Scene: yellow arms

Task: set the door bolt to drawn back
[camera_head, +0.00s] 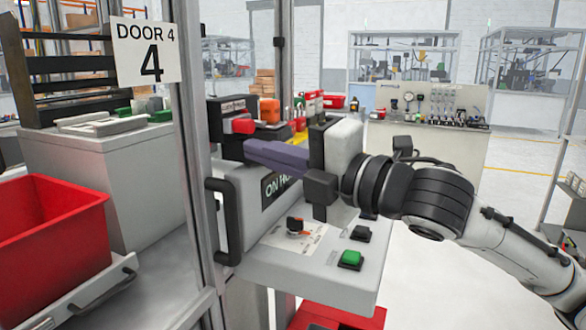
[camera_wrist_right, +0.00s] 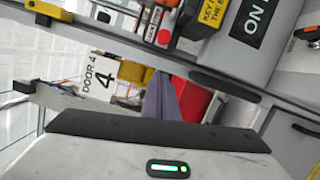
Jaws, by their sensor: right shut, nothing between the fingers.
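A black block with a red knob (camera_head: 243,126) sits beside the door post in the head view, and it looks like the door bolt. Whether it is drawn back or shot cannot be told. My right gripper (camera_head: 250,149) comes in from the right, its purple fingers shut and empty. The fingertips are just below and right of the red knob in the picture; contact cannot be made out. The right wrist view shows the shut fingers (camera_wrist_right: 159,78) in front of red and yellow shapes. My left gripper is not in view.
A black door handle (camera_head: 222,222) stands below the knob. A control box with a rotary switch (camera_head: 295,225) and a green button (camera_head: 350,259) lies under my right arm. The DOOR 4 sign (camera_head: 146,52) and a red bin (camera_head: 48,235) are at the left.

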